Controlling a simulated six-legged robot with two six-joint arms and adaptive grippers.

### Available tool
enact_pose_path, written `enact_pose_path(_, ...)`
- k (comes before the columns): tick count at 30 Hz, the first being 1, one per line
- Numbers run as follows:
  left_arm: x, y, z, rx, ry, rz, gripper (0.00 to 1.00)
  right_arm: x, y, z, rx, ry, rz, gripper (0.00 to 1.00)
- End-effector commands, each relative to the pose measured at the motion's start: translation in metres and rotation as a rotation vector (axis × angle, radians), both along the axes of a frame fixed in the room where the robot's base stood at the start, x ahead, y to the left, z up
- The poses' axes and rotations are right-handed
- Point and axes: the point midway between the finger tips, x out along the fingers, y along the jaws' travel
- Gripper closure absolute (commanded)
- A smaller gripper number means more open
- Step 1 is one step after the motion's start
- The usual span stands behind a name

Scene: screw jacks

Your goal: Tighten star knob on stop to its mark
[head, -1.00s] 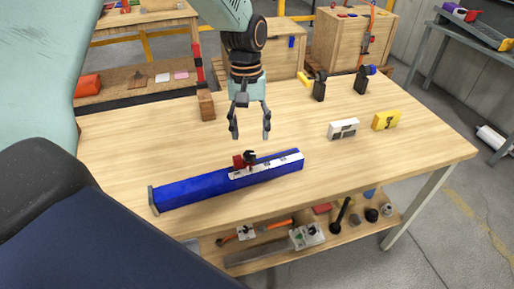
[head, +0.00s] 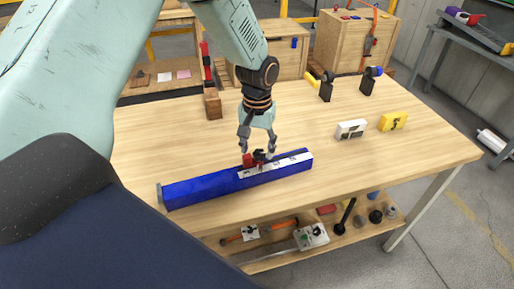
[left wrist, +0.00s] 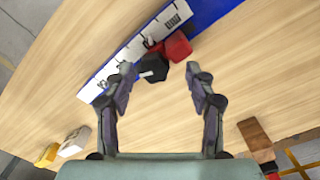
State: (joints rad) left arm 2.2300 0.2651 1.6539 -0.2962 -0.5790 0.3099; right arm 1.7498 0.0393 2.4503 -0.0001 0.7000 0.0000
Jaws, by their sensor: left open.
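A blue rail (head: 205,188) lies along the front of the table, with a white marked scale strip (head: 291,161) on its right part. A red stop (head: 248,160) sits on the rail at the strip's left end. A black star knob (head: 260,156) is on the stop's side; it also shows in the left wrist view (left wrist: 152,68) beside the red stop (left wrist: 177,47). My left gripper (head: 257,150) is open, pointing down just above and behind the knob. In the left wrist view its fingertips (left wrist: 160,70) stand either side of the knob, apparently not touching it. The knob's mark cannot be made out.
A white block (head: 351,129) and a yellow block (head: 393,121) stand at the table's right. The table's middle is clear.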

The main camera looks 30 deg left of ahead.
Motion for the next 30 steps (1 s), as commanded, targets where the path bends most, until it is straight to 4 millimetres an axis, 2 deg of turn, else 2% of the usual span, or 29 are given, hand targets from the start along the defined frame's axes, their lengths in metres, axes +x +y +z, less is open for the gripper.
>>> enact_pose_path(10,-0.0006,0.0001,-0.0036,0.001,0.0,-0.002,0.46,0.0003,-0.0001,-0.0003,0.0,-0.001,-0.001,0.58)
enact_pose_path(27,-0.001,-0.0002,-0.0039,0.001,0.001,-0.001,0.95,0.0003,-0.0001,-0.0003,0.0,-0.001,-0.001,0.58)
enact_pose_path(30,-0.001,-0.0001,-0.0038,0.0,0.002,-0.002,0.99,0.0003,-0.0001,-0.0003,0.0,-0.001,-0.001,0.58)
